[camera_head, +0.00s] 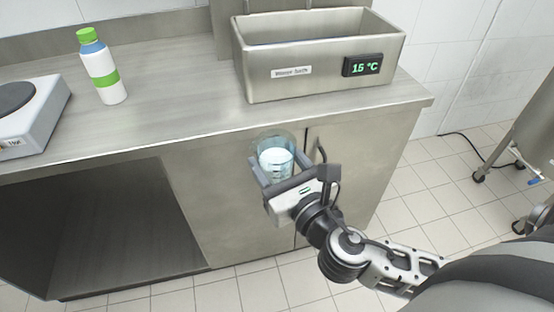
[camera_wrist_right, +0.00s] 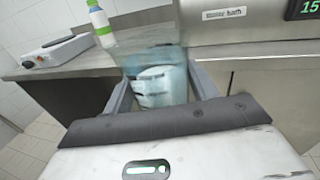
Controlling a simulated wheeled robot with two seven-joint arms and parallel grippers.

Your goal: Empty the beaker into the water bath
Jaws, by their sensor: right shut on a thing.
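The beaker (camera_head: 276,157) is clear glass with pale liquid inside and looks roughly upright. My right gripper (camera_head: 272,172) is shut on it and holds it in front of the counter's front edge, below and in front of the bath. The beaker also shows between the fingers in the right wrist view (camera_wrist_right: 160,82). The water bath (camera_head: 310,87) is an open steel box with a label and a green 15 °C display, on the right end of the counter. The inside bottom of the bath is hidden. My left gripper is not in view.
A white bottle (camera_head: 102,72) with a green cap and band stands on the counter (camera_head: 170,75) at the left. A hot plate (camera_head: 42,118) stands at the far left. The counter between bottle and bath is clear. Cabinet doors (camera_head: 235,210) are below.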

